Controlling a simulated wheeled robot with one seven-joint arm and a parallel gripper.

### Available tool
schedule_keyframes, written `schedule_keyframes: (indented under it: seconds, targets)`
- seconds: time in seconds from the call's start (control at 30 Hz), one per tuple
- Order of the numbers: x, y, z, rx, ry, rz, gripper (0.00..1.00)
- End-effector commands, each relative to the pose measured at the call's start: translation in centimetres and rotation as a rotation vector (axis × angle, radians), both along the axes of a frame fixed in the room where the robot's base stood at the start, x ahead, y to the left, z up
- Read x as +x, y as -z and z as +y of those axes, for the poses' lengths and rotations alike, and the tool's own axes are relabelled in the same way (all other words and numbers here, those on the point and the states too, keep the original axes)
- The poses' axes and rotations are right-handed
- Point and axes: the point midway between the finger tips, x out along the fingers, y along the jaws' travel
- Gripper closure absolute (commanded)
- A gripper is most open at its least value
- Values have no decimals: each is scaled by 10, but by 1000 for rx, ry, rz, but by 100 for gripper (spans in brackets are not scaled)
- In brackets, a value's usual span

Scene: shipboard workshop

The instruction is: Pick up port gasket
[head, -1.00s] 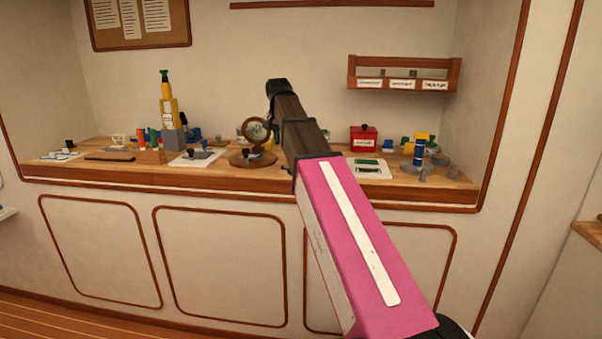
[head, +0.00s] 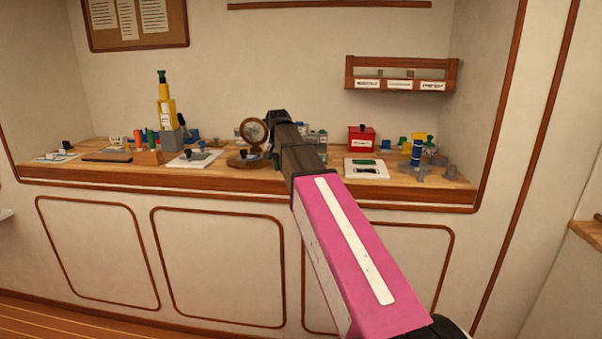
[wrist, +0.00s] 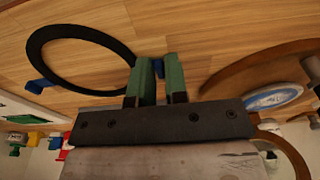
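The port gasket appears to be the large thin black ring (wrist: 36,62) in the wrist view, left of my fingers, over the wooden bench top. A small blue block (wrist: 38,86) sits on its left side. My gripper (wrist: 158,72) has two green fingers close together at the ring's right side. A bit of blue fills the narrow gap between the fingertips, and they look shut on it. Whether the ring still rests on the bench is unclear. In the head view my arm hides the ring and the fingers.
A round wooden-framed instrument (head: 254,131) stands just left of my arm on the bench (head: 120,174). A red box (head: 362,139) and a white tray (head: 380,172) are to the right. A yellow tower (head: 166,108) is farther left. A wall rack (head: 402,76) hangs above.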

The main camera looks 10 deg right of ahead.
Motion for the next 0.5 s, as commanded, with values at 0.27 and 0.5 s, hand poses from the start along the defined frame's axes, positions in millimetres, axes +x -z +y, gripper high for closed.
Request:
schedule_keyframes:
  seconds: [0.27,0.5]
  targets:
    - [0,0,0,0,0,0,100]
    - [0,0,0,0,0,0,100]
